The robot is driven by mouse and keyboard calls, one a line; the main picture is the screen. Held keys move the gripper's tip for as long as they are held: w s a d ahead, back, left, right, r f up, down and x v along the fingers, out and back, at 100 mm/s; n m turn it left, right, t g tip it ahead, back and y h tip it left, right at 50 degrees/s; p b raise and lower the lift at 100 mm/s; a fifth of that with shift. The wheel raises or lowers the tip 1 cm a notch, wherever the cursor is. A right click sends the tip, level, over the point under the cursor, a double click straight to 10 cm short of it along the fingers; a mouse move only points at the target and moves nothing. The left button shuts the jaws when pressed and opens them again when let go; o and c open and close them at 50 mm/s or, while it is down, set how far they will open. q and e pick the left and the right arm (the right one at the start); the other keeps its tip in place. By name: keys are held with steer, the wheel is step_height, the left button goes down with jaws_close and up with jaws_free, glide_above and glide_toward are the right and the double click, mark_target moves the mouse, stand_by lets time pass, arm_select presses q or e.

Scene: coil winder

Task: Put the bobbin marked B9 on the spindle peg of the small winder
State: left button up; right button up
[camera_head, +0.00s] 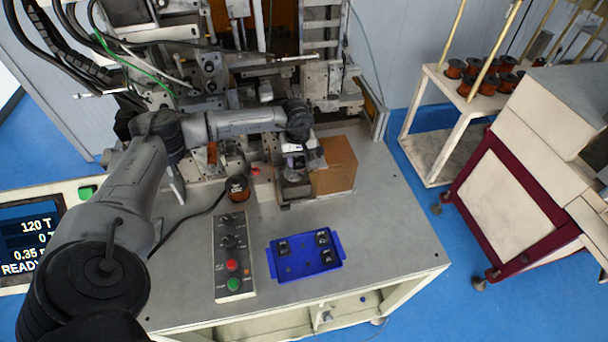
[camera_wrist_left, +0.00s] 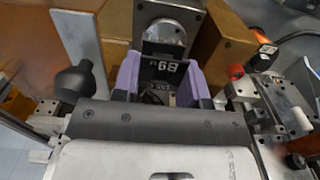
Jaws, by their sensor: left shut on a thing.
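My left gripper (camera_head: 294,163) is at the small winder, beside a brown block. In the left wrist view its purple fingers (camera_wrist_left: 160,83) are shut on a dark bobbin (camera_wrist_left: 162,68); the B9 mark on it appears upside down. The winder's round metal spindle head (camera_wrist_left: 162,37) is directly beyond the bobbin. The spindle peg is hidden behind the bobbin, so I cannot tell whether the bobbin is on it or only in front. The blue tray (camera_head: 284,275) in the head view holds several other dark bobbins. My right gripper is out of view.
A brown block (camera_head: 337,167) stands close to the right of my left gripper in the head view. A wire spool (camera_head: 238,188) and a button panel (camera_head: 233,262) are at the front left. The bench top (camera_head: 390,230) right of the tray is clear.

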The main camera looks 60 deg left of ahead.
arm_select(q)
steer(key=shift+a+r, duration=0.15)
steer(key=shift+a, duration=0.45)
steer(key=shift+a+r, duration=0.15)
steer(key=shift+a, duration=0.8)
steer(key=shift+f+b, duration=1.2)
steer(key=shift+f, duration=1.3)
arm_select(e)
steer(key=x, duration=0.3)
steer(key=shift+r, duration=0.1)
arm_select(q)
steer(key=shift+f+b, duration=0.25)
steer(key=shift+b, duration=0.15)
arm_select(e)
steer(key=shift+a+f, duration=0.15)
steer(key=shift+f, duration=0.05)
arm_select(q)
steer(key=shift+f, duration=0.15)
steer(key=shift+f+b, duration=0.55)
steer(key=shift+b, duration=0.05)
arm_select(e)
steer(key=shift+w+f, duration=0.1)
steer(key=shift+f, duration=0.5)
arm_select(q)
steer(key=shift+f, duration=0.1)
